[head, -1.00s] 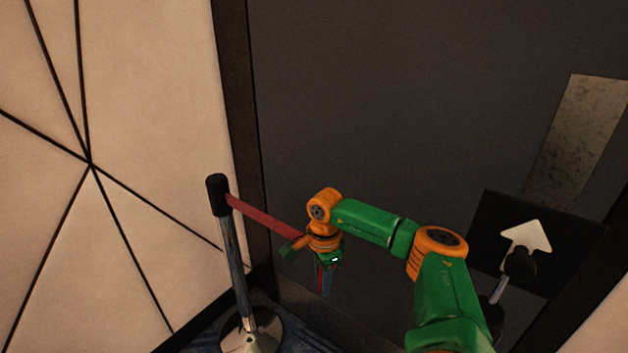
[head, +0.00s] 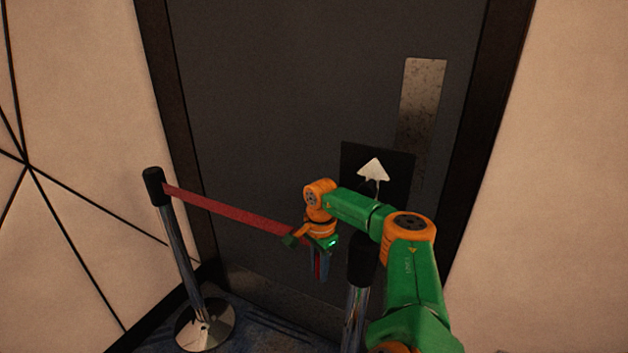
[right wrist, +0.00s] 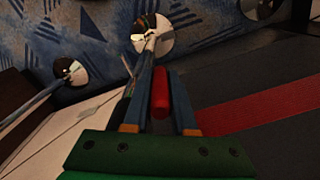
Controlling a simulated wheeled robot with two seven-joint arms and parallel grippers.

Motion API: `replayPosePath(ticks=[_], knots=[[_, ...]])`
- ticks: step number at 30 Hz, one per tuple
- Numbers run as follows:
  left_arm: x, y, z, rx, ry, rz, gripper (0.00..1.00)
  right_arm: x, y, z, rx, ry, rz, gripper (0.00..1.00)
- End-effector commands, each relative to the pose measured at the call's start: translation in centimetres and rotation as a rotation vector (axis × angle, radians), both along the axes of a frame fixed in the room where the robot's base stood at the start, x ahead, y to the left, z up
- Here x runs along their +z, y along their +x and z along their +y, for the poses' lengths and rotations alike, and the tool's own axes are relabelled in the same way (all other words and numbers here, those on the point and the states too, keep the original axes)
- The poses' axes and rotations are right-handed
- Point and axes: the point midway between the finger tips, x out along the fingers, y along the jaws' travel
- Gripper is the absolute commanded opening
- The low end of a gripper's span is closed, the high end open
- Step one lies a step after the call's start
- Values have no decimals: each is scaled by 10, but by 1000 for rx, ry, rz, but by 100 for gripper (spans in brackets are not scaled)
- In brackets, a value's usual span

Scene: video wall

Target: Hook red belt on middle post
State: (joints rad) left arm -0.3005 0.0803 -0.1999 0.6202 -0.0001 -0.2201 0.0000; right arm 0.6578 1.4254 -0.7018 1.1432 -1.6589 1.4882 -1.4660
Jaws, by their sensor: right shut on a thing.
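The red belt (head: 230,212) runs taut from the black top of the left post (head: 153,187) to my right gripper (head: 319,266). My right gripper is shut on the belt's red end (right wrist: 160,92), which shows between its blue fingers in the right wrist view. The belt strip (right wrist: 265,106) also shows there at right. Another black-topped chrome post, apparently the middle one (head: 361,258), stands just right of the gripper, apart from it in the picture and partly hidden by my right arm. My left gripper is out of view.
A black sign with a white arrow (head: 374,168) rises behind my right arm. A dark door (head: 290,90) fills the back, between pale walls. In the right wrist view, round chrome post bases (right wrist: 152,36) stand on the patterned carpet (right wrist: 85,25).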

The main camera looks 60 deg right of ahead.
Motion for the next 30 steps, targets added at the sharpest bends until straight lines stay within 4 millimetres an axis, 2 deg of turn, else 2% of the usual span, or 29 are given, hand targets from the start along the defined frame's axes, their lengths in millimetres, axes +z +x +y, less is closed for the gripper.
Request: replayPosePath(ticks=[10, 11, 14, 25, 28, 30], knots=[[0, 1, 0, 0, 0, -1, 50, 0, -2, 0, -1, 1, 6, 0], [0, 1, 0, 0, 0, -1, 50, 0, -2, 0, -1, 1, 6, 27], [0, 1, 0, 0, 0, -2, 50, 0, -2, -1, -1, 0, 5, 54], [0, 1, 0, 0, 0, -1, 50, 2, -1, -1, -2, -1, 2, 55], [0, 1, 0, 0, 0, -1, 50, 17, 0, -1, -1, -2, -2, 55], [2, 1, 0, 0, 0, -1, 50, 34, 1, -1, -1, -2, -4, 55]])
